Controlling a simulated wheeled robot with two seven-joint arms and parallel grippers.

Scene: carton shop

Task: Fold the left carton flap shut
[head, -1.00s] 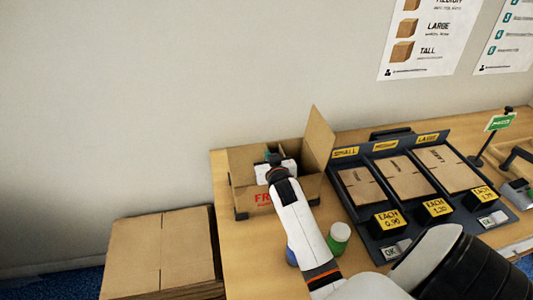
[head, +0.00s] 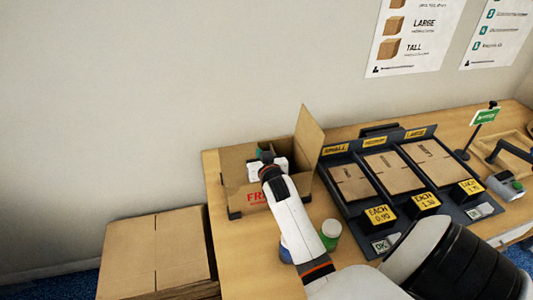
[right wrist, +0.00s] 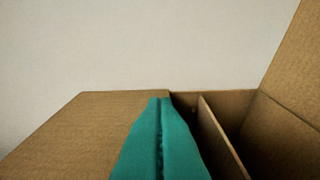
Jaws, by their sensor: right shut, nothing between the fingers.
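The open carton (head: 287,186), with red print on its front, stands at the table's left end. Its left flap (head: 234,167) looks nearly level over the left part of the opening; it also shows in the right wrist view (right wrist: 85,135). The right flap (head: 309,140) stands up, tilted outward. My right gripper (head: 266,154) is over the carton, its teal fingers (right wrist: 160,130) shut and empty by the left flap's inner edge. I cannot tell whether they touch it. The gripper and arm hide part of the carton. My left gripper is not in view.
A dark rack (head: 347,220) with flat cartons and price blocks stands close to the right. Stacked cardboard (head: 150,250) lies left of the table (head: 235,262).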

